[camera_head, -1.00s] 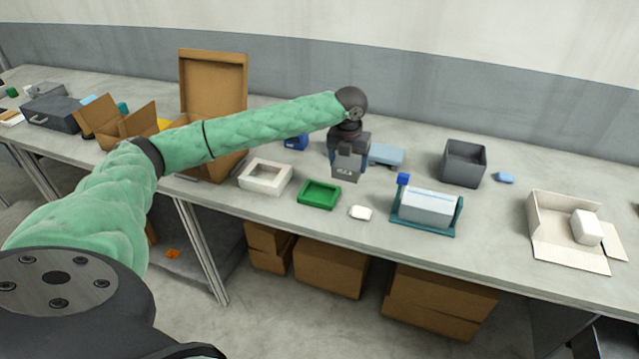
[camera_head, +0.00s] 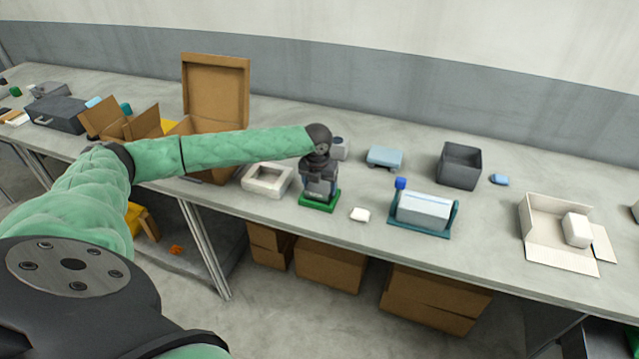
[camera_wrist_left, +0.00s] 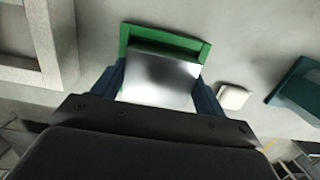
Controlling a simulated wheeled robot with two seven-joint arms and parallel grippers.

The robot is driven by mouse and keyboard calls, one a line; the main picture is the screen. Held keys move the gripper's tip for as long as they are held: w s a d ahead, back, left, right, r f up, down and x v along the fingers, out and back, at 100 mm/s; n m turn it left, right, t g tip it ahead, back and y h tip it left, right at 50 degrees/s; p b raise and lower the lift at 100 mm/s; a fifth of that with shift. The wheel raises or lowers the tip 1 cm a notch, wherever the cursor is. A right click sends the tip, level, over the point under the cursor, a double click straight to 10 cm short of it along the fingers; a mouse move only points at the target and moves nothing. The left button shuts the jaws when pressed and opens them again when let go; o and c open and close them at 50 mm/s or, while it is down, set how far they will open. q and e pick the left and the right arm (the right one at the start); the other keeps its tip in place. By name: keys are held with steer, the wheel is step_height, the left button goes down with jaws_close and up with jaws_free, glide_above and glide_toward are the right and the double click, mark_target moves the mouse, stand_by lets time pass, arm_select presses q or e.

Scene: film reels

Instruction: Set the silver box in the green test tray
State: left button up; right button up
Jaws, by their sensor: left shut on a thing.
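The green test tray (camera_head: 317,206) sits near the front edge of the table, and its far rim shows in the left wrist view (camera_wrist_left: 165,33). My left gripper (camera_head: 320,188) is over the tray, pointing down. In the left wrist view it is shut on the silver box (camera_wrist_left: 160,78), with a blue finger on each side. The box overlaps the tray's opening in that view. Whether it touches the tray floor I cannot tell. In the head view the gripper mostly hides the box. My right gripper is not in view.
A white open frame (camera_head: 267,180) stands just left of the tray. A small white block (camera_head: 360,214) lies to its right, then a teal stand (camera_head: 422,228). A light blue case (camera_head: 385,157) and a dark grey bin (camera_head: 460,166) are farther back.

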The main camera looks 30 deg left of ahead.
mark_target(318, 189)
arm_select(q)
steer(key=shift+f, duration=0.25)
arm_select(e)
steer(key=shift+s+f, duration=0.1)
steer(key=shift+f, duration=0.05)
arm_select(q)
steer(key=o, duration=1)
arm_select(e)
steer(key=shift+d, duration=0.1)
arm_select(q)
steer(key=shift+r, duration=0.2)
steer(key=shift+r+b, duration=0.35)
step_height(318, 189, up, 11)
steer(key=s+b, duration=0.1)
steer(key=b, duration=0.2)
steer(key=shift+s+d+b, duration=0.2)
steer(key=shift+b, duration=0.15)
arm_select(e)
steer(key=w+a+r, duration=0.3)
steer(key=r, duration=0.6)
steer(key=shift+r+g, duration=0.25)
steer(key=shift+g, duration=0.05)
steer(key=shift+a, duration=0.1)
